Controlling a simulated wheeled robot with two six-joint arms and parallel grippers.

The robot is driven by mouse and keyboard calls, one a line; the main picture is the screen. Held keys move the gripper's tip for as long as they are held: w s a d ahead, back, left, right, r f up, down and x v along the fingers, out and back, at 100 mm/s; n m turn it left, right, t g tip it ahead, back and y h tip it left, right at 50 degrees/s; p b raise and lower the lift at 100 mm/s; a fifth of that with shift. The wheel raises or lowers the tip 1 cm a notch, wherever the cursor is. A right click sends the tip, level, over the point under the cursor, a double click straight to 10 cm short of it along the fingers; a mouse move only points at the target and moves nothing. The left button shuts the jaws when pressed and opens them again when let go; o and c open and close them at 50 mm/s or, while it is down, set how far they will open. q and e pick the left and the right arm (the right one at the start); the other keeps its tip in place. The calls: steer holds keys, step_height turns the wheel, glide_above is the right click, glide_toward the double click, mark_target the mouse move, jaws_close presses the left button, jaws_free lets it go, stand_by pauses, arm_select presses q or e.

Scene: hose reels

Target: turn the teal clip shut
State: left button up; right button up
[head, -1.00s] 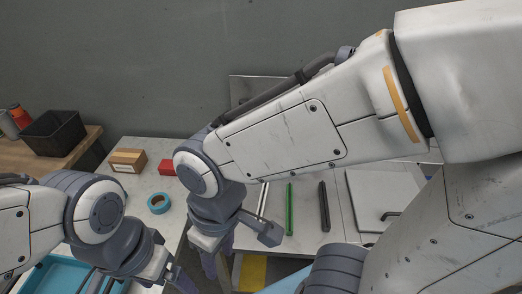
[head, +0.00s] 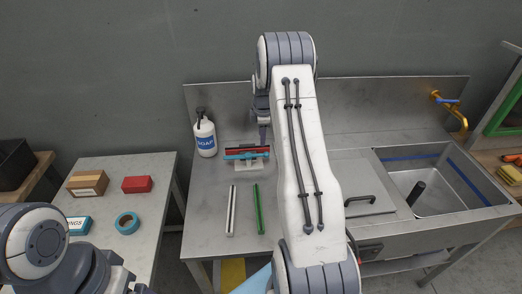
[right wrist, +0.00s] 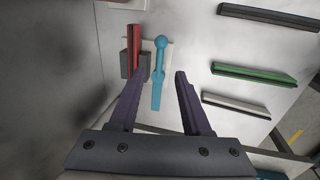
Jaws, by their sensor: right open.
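The teal clip (head: 246,155) is a bar with a round knob at one end, on a pale base at the back of the steel counter. It lies alongside a red strip (head: 234,150), which sits in a dark grey holder (right wrist: 125,66). In the right wrist view the teal clip (right wrist: 157,92) points between my fingers, roughly parallel to the red strip (right wrist: 135,45). My right gripper (right wrist: 159,76) is open, its left finger near the holder; contact cannot be told. In the head view my right gripper (head: 264,133) is partly hidden. My left gripper is out of frame.
A soap bottle (head: 205,138) stands left of the clip. A white strip (head: 231,210) and a green strip (head: 257,208) lie in front; a black strip (right wrist: 268,16) shows in the wrist view. A sink (head: 440,185) is at right. The side table (head: 103,220) holds boxes and teal tape.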

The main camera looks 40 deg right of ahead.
mark_target(261, 154)
steer(key=f+p, duration=0.1)
steer(key=f, duration=0.1)
steer(key=w+f+p, duration=0.1)
steer(key=f, duration=0.2)
steer(key=f+p, duration=0.1)
steer(key=f, duration=0.2)
steer(key=shift+w+d, duration=0.2)
steer(key=shift+d, duration=0.15)
steer(key=shift+w+f, duration=0.1)
steer(key=shift+f, duration=0.75)
steer(key=shift+d, duration=0.1)
steer(key=shift+c, duration=0.3)
jaws_close()
